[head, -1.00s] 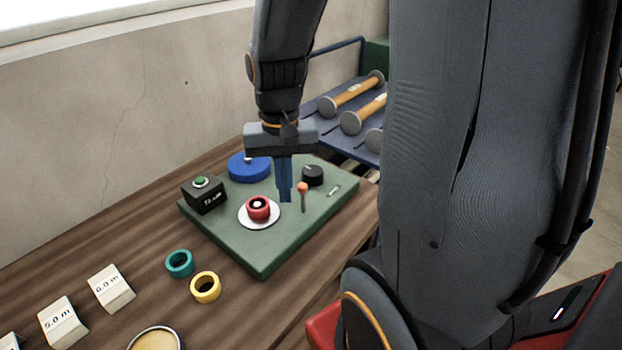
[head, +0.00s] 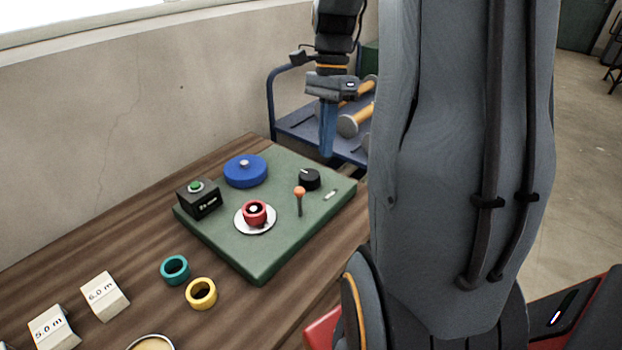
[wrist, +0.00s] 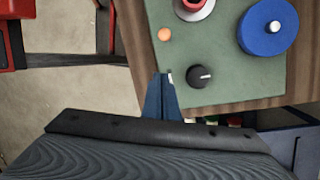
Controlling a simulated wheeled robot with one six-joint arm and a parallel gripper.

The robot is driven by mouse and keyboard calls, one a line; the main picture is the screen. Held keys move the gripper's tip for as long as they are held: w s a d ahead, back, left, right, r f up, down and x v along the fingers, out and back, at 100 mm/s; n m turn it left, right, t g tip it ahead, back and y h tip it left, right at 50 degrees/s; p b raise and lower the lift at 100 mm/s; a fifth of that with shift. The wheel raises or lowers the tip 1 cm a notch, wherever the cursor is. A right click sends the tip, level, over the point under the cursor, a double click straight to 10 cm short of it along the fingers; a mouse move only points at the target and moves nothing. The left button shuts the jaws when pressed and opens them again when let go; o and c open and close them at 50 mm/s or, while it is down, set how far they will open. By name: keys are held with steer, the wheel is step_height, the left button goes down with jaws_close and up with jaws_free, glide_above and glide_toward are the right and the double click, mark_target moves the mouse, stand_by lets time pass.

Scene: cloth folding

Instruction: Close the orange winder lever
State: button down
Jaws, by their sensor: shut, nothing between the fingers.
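The orange-tipped winder lever (head: 299,194) stands upright on the green board (head: 262,265), right of the red spool (head: 255,213) on its white disc. In the wrist view its orange tip (wrist: 164,34) shows from above, beside the spool. My gripper (head: 327,153) is shut and empty, raised beyond the board's far right edge. It is apart from the lever. In the wrist view the blue fingertips (wrist: 160,76) point toward the board's edge near the black knob (wrist: 201,76).
A blue disc (head: 246,172), a black box with a green button (head: 198,200) and the black knob share the board. Teal (head: 175,269) and yellow (head: 201,293) rings and white labelled blocks (head: 104,296) lie on the wooden table.

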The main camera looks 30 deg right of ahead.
steer(key=p, duration=0.2)
glide_above(323, 206)
step_height(323, 206, down, 10)
steer(key=shift+a+r, duration=0.1)
steer(key=shift+w+a+r, duration=0.2)
steer(key=shift+a+r, duration=0.65)
steer(key=shift+a, duration=0.2)
steer(key=shift+w+a+r+p, duration=0.2)
steer(key=shift+a+p, duration=0.25)
steer(key=shift+a, duration=0.15)
steer(key=shift+s, duration=0.1)
